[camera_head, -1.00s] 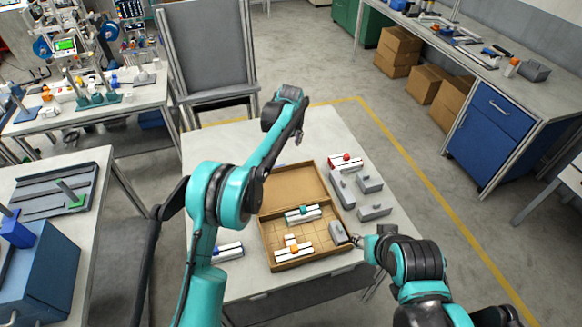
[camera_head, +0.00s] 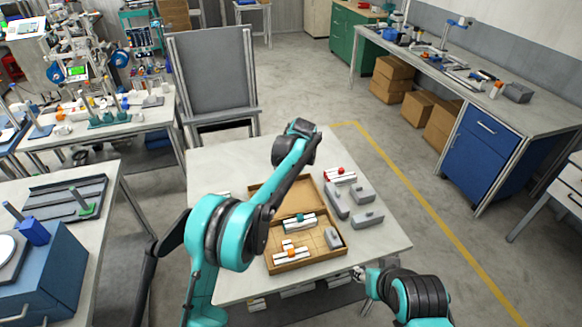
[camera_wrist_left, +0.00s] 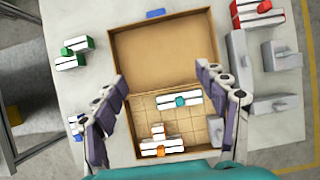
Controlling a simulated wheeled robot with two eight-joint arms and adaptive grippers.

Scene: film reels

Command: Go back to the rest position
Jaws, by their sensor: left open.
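My left arm reaches over the table in the head view; its fingers are hidden behind the arm there. In the left wrist view my left gripper (camera_wrist_left: 160,76) is open and empty, its fingers spread above the open cardboard box (camera_wrist_left: 122,44). My right gripper (camera_head: 358,273) is near the table's front edge, to the right of the box and apart from it; it is too small to tell open from shut. In the box lie a white block with a teal knob (camera_wrist_left: 180,101), white pieces with an orange knob (camera_wrist_left: 162,147) and a grey block (camera_head: 333,238).
Several grey blocks (camera_head: 368,220) and a white piece with a red knob (camera_head: 340,175) lie right of the box. White pieces with green knobs (camera_wrist_left: 76,46) lie left of it. The right front of the table (camera_head: 385,240) is clear. A grey chair-like frame (camera_head: 212,75) stands behind.

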